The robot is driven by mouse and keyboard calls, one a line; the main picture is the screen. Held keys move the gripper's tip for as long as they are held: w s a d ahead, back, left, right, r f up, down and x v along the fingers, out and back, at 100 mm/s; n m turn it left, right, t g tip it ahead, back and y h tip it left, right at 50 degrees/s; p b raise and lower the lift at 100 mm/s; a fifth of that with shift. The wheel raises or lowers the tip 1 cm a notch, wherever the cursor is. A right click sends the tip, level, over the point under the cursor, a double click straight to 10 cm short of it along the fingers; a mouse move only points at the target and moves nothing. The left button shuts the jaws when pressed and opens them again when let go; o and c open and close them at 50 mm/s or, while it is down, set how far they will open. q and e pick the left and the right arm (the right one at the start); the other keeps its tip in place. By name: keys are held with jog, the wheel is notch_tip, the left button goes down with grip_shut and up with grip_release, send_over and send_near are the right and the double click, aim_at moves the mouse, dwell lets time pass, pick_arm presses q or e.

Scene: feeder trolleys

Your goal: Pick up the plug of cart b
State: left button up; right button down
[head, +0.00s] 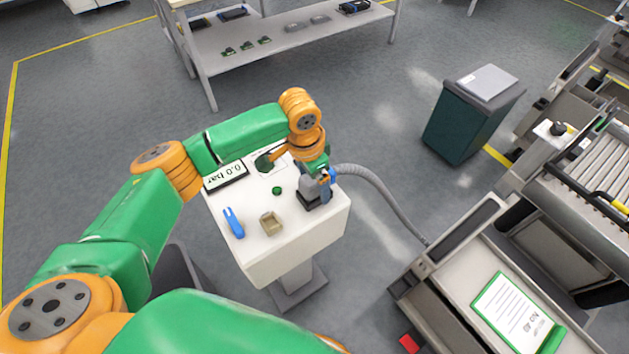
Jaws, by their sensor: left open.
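My left gripper (324,177) is open at the right back corner of a white pedestal (297,245). It is right over a grey block on a dark base (313,196), with blue parts beside it. A grey corrugated hose (380,188) runs from there down to the trolley (470,265) at the lower right. The plug at the hose's end is mostly hidden by my gripper, and I cannot tell whether they touch. No cart letter is readable. My right gripper is not in view.
On the pedestal are a gauge display reading 0.0 bar (226,177), a blue tool (233,222), a tan box (271,223) and a green button (277,191). A dark green bin (462,130) stands right. A shelf table (290,35) stands behind. Floor between is clear.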

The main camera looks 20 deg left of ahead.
pick_arm(q)
jog(key=shift+w+f, duration=0.25)
jog(key=shift+f, duration=0.05)
jog(key=shift+s+r, duration=0.1)
jog(key=shift+s, duration=0.1)
jog(key=c, duration=0.9)
jog(key=shift+w, duration=0.1)
grip_shut()
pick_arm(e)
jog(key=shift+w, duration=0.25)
